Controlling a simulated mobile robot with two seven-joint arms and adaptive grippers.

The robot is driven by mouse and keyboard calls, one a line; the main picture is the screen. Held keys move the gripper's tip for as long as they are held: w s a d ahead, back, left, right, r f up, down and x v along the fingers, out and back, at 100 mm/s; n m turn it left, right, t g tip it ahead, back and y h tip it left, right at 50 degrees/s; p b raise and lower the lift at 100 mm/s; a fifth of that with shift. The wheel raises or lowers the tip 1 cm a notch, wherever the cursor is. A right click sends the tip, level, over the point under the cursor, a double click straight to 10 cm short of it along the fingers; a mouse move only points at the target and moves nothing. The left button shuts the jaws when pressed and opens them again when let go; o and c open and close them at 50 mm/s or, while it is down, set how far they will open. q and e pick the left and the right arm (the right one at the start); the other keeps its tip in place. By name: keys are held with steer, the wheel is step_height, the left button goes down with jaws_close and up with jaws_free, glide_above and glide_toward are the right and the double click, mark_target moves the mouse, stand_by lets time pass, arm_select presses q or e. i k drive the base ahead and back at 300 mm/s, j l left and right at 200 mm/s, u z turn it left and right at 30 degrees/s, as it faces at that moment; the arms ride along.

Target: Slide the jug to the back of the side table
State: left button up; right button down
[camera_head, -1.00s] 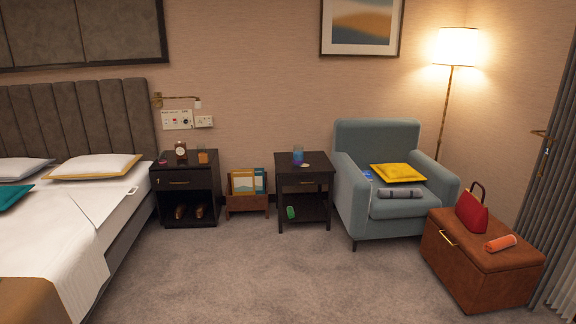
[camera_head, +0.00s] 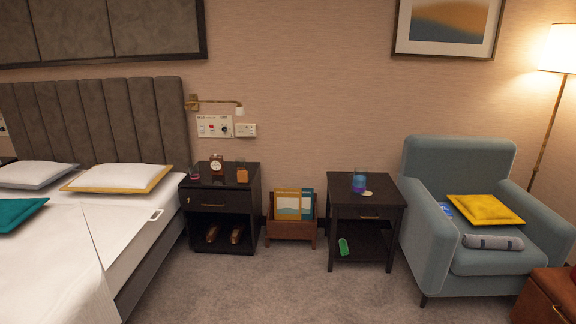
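A small dark side table (camera_head: 341,195) with one drawer and a lower shelf stands against the wall, left of the armchair. A blue and purple vessel (camera_head: 359,181), which looks like the jug, stands upright on its top, around the middle. A small pale flat item (camera_head: 367,193) lies beside it at the front right. A green object (camera_head: 343,246) leans or lies on the lower shelf. Neither of my grippers is in view, and nothing touches the vessel.
A blue-grey armchair (camera_head: 423,240) stands close to the table's right. A magazine rack (camera_head: 291,231) and a black nightstand (camera_head: 222,201) are on its left, then the bed (camera_head: 150,235). Carpet (camera_head: 270,290) in front of the table is clear.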

mark_target(359, 182)
steer(key=i, duration=1.65)
steer(key=i+z, duration=0.2)
steer(key=i, duration=0.2)
steer(key=i+j+z, duration=0.15)
steer(key=i, duration=0.3)
steer(key=i+j+z, duration=0.2)
steer(key=i, duration=0.2)
steer(key=i+j+z, duration=0.15)
steer(key=i, duration=0.25)
